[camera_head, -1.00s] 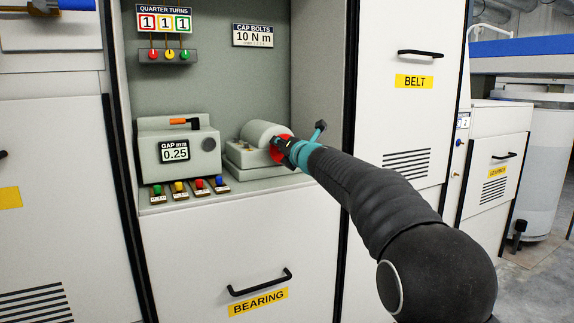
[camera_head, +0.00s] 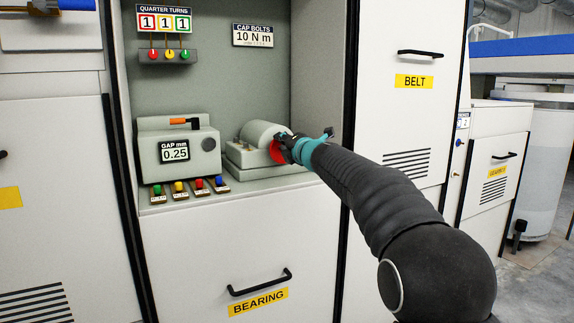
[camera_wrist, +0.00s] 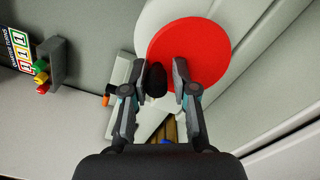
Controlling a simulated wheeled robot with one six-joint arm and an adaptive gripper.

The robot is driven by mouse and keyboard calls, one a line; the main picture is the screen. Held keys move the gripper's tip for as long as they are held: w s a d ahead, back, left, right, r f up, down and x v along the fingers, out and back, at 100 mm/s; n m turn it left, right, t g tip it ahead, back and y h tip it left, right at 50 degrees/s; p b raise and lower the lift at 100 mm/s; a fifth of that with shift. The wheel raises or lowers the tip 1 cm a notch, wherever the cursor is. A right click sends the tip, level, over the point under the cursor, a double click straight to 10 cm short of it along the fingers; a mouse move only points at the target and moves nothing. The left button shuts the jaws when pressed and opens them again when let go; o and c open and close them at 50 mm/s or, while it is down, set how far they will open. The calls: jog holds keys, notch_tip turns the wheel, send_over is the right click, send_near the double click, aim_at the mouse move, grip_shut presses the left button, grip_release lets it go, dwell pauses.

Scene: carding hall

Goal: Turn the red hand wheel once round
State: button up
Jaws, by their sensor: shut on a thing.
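The red hand wheel (camera_head: 277,152) is on the end of a grey cylindrical housing (camera_head: 262,133) in the open cabinet bay. It fills the upper middle of the wrist view as a flat red disc (camera_wrist: 208,48). My gripper (camera_head: 287,140) is at the wheel's upper part and hides some of it. In the wrist view, my gripper's fingers (camera_wrist: 160,78) are on either side of a black knob (camera_wrist: 156,82) at the disc's lower left edge. It is shut on this knob.
A quarter-turns panel (camera_head: 164,19) hangs above, with three coloured knobs. The bay's right wall (camera_head: 322,70) is close to my arm.

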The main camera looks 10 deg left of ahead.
jog(key=shift+a+m, duration=0.1)
jog(key=shift+m, duration=0.2)
jog(key=shift+w+d+r+m, duration=0.1)
jog(key=shift+d+m, duration=0.05)
jog(key=shift+m, duration=0.45)
jog(key=shift+w+d+m, duration=0.1)
jog(key=shift+m, duration=0.5)
jog(key=o, duration=0.6)
jog(key=shift+o, duration=0.7)
jog(key=shift+w+a, duration=0.1)
